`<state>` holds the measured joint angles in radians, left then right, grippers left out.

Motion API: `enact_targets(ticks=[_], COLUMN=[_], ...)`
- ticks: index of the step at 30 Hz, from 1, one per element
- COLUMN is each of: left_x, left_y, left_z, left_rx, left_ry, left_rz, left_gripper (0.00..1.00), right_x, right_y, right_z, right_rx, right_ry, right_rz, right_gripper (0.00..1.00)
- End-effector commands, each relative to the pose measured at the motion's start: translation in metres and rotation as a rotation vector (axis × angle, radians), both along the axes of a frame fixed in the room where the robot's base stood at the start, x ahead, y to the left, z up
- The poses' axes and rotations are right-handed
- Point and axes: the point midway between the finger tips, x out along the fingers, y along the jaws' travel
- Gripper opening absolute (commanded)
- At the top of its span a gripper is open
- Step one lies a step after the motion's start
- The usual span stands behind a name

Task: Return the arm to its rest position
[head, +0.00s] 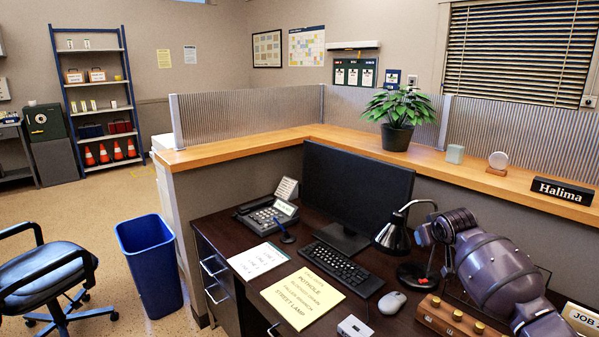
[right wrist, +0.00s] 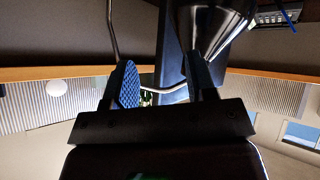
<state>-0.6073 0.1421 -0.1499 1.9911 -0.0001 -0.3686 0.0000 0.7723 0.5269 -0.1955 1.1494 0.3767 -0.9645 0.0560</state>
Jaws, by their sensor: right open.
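My right arm (head: 490,270) reaches in from the lower right of the head view, above the desk and beside the black desk lamp (head: 392,236). Its gripper end is at the lamp's right side, and the fingers cannot be made out there. In the right wrist view, my right gripper (right wrist: 162,78) has its two fingers apart, with no object clearly held between them. The lamp's shiny shade (right wrist: 222,28) shows close behind the right finger; I cannot tell whether they touch. My left gripper is not in view.
The monitor (head: 357,190), keyboard (head: 342,268), mouse (head: 392,302) and phone (head: 265,216) stand on the dark desk. A wooden box with brass knobs (head: 445,318) is under my arm. The ledge (head: 450,165) holds a plant (head: 398,110) and nameplate (head: 562,190). Floor left is fairly open.

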Motion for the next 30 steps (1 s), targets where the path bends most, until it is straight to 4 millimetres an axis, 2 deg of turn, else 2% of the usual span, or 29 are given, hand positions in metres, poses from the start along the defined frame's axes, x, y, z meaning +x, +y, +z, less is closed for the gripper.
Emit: enact_targets(ticks=[1, 6, 12, 21, 30], left_x=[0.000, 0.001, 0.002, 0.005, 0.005], left_y=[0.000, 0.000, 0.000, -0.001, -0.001], left_z=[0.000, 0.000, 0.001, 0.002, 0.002], left_rx=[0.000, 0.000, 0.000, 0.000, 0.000], left_ry=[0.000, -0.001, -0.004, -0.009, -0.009], left_rz=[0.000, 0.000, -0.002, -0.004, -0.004], left_gripper=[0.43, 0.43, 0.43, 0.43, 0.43], right_x=[-0.009, -0.046, -0.106, -0.211, -0.322], right_y=[0.015, 0.052, 0.083, 0.102, 0.100], right_z=[-0.011, -0.036, -0.067, -0.108, -0.153], right_rx=[-0.008, -0.025, -0.014, 0.024, 0.066], right_ry=[-0.054, -0.221, -0.354, -0.451, -0.409], right_rz=[0.039, 0.136, 0.203, 0.213, 0.140], right_gripper=[0.52, 0.52, 0.52, 0.52, 0.52])
